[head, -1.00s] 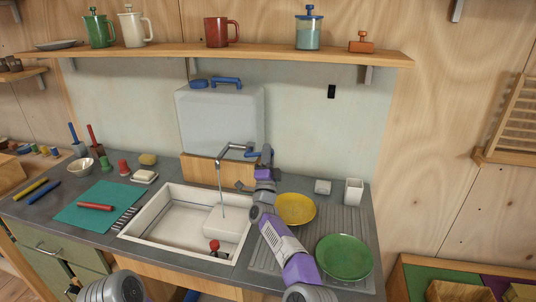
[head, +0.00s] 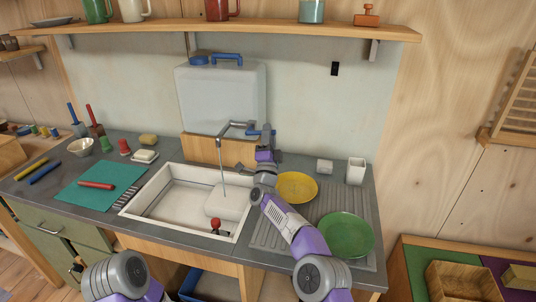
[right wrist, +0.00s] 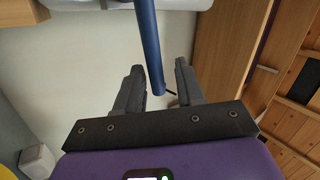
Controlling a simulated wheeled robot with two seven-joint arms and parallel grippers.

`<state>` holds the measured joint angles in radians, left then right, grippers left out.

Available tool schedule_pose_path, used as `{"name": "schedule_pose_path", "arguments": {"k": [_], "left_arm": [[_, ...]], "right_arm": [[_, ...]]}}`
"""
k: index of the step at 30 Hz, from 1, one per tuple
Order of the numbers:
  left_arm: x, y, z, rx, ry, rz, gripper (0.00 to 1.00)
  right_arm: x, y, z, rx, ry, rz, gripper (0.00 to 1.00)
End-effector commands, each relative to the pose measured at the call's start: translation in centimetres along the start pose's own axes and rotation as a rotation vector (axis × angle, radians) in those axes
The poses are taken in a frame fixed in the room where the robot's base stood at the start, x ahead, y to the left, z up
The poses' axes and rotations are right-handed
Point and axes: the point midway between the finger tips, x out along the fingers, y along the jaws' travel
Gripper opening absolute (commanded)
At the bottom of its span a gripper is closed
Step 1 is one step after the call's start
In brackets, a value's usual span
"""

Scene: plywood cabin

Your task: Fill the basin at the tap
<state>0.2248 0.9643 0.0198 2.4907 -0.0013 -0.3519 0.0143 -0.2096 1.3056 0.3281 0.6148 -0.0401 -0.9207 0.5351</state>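The white basin (head: 178,227) is set in the grey counter, with a paler raised block (head: 226,204) inside at its right; its water level cannot be told. The metal tap (head: 222,137) reaches over it, and a thin stream falls from its spout. The tap's blue lever (head: 265,131) is at its right. My right gripper (head: 258,150) is just below the lever. In the right wrist view, my right gripper (right wrist: 155,82) has its fingers apart, with a blue bar (right wrist: 149,45) between them and gaps visible. My left gripper is out of view; only my left arm shows.
A clear water tank (head: 220,95) stands behind the tap. Yellow (head: 297,187) and green (head: 345,236) plates lie on the ribbed drainer at right. A teal mat (head: 100,187) lies left. A shelf (head: 240,34) runs above.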

Motion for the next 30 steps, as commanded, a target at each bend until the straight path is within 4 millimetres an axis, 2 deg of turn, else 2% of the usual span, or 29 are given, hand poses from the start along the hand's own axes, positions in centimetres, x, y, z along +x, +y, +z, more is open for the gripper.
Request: {"name": "schedule_pose_path", "arguments": {"k": [5,19,30], "left_arm": [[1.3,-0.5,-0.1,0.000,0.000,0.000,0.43],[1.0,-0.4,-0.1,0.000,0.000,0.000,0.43],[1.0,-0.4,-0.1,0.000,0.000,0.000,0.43]], "right_arm": [[-1.3,0.0,-0.1,-0.002,-0.002,-0.001,0.38],[-5.2,-0.2,-0.1,-0.001,-0.001,-0.001,0.38],[-6.0,-0.2,-0.1,-0.001,0.001,-0.003,0.38]]}}
